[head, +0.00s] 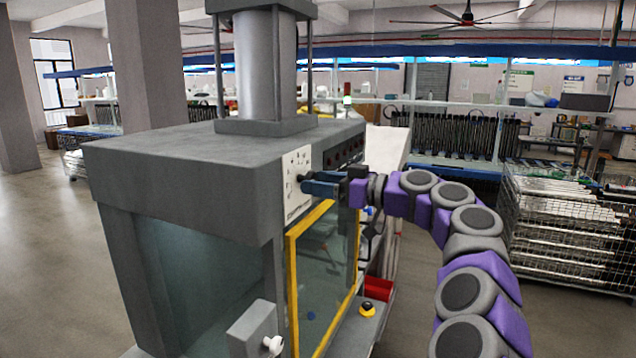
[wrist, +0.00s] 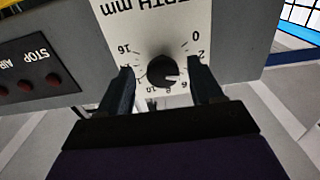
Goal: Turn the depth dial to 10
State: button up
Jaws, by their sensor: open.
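The depth dial is a round black knob (wrist: 161,71) on a white scale plate (wrist: 170,18), seen upside down in the wrist view. Its scale reads 0 at upper right and 16 at upper left, with small numbers below. A pale mark on the knob faces lower right; the exact number is unclear. My gripper (wrist: 162,72) is open, one finger on each side of the knob; I cannot tell whether they touch it. In the head view my gripper (head: 312,184) reaches the plate (head: 297,163) from the right, and its fingers hide most of the knob.
The plate is on a grey machine (head: 190,180) with a yellow-framed door (head: 292,270) below it. A panel with red buttons (wrist: 53,80) is beside the plate. A yellow-and-black button (head: 367,309) and a red bin (head: 378,288) are lower right. Wire racks (head: 565,235) stand farther right.

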jog(key=shift+x, duration=0.75)
jog(key=shift+s+d, duration=0.1)
jog(key=shift+d, duration=0.05)
jog(key=c, duration=1.1)
jog(key=shift+o, duration=0.2)
